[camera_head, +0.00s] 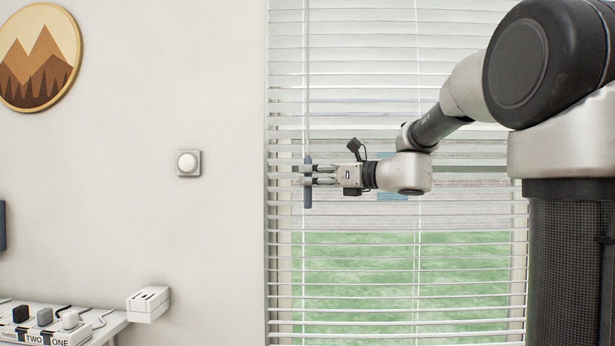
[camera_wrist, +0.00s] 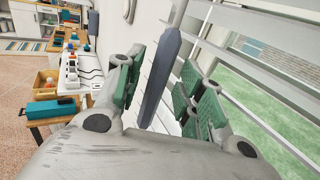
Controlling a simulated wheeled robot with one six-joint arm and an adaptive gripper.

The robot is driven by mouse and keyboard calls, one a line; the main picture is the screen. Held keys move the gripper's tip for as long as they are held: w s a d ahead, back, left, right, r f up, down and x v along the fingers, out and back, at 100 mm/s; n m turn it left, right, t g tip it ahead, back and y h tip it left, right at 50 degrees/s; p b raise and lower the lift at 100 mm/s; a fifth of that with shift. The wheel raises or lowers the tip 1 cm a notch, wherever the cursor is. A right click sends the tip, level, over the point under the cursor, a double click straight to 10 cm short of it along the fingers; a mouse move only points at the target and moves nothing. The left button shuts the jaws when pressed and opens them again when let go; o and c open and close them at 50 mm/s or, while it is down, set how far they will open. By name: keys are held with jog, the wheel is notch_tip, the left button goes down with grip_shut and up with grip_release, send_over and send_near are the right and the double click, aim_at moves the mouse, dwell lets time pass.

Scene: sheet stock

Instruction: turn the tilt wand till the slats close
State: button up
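The tilt wand (camera_head: 308,196) hangs upright near the left edge of the window blind, with a dark blue-grey grip at its lower end. My gripper (camera_head: 310,175) is at the grip's height. In the wrist view the wand's grip (camera_wrist: 158,85) stands between the green finger pads of my gripper (camera_wrist: 162,88). A gap shows beside it, so the fingers look open around it; contact is not clear. The blind's slats (camera_head: 380,283) are open, with green grass and a pale building showing between them.
A white wall with a round switch (camera_head: 188,162) and a mountain plaque (camera_head: 38,57) lies left of the blind. A shelf with a labelled power strip (camera_head: 40,326) and a white box (camera_head: 148,303) stands low at the left. The wall between is clear.

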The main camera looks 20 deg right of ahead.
jog(key=shift+x, duration=1.05)
grip_shut()
jog(key=shift+d+n+g+y, duration=0.1)
jog(key=shift+n+g+y, duration=0.2)
jog(key=shift+y, duration=0.1)
jog(key=shift+n+g+y, duration=0.9)
jog(key=shift+g, duration=0.2)
jog(key=shift+n+g+y, duration=1.2)
jog(key=shift+n+g, duration=0.5)
jog(key=shift+g, duration=0.7)
